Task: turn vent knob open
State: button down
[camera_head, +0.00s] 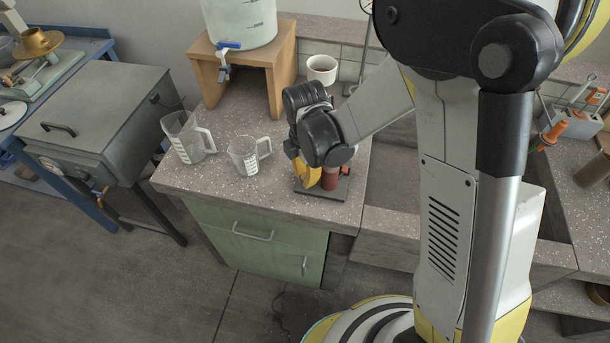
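A dark red upright cylinder (331,179) stands on a flat dark base plate (325,191) near the bench's front right corner. No part is clearly recognisable as the vent knob; it may belong to this fixture, but I cannot tell. My gripper (312,177) points down over the plate, its yellow parts just left of the red cylinder. My wrist and forearm hide the top of the fixture. I cannot tell whether the fingers touch it or how far apart they are.
Two clear measuring jugs (187,138) (247,155) stand left of my gripper. Behind are a wooden stand (204,62) with a tapped container (240,22) and a white mug (322,69). A grey lidded box (105,110) stands left. A recess (392,170) lies right.

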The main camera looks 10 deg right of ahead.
jog(key=c, duration=1.3)
grip_release()
jog(key=shift+o, duration=0.2)
notch_tip(320, 180, up, 12)
